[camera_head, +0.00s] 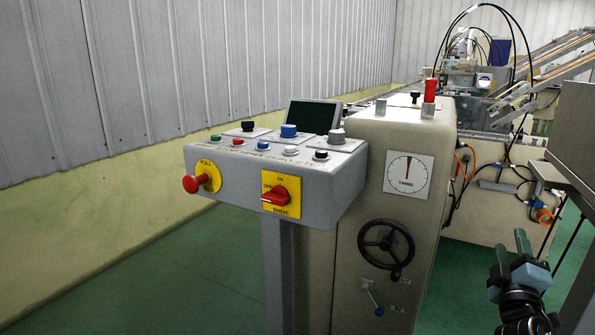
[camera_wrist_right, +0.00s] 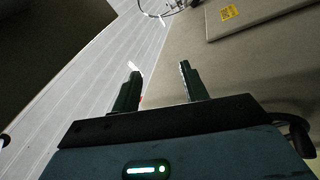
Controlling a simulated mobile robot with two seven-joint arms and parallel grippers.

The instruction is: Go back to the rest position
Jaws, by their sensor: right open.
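My right gripper (camera_head: 521,243) is at the lower right of the head view, in front of the machine and apart from it. In the right wrist view its two fingers (camera_wrist_right: 158,85) stand apart with nothing between them. My left gripper is in neither view. The grey control box (camera_head: 272,180) carries a red push knob (camera_head: 190,184) on a yellow plate and a red rotary switch (camera_head: 275,196) on another yellow plate. Several coloured buttons and a dark screen (camera_head: 312,116) are on top.
The beige machine cabinet (camera_head: 345,255) has a timing dial (camera_head: 407,174), a black handwheel (camera_head: 386,245) and a small blue-knobbed lever (camera_head: 372,297). A beige panel (camera_head: 574,130) stands close on the right, near my right arm. The green floor (camera_head: 180,275) is clear at the left.

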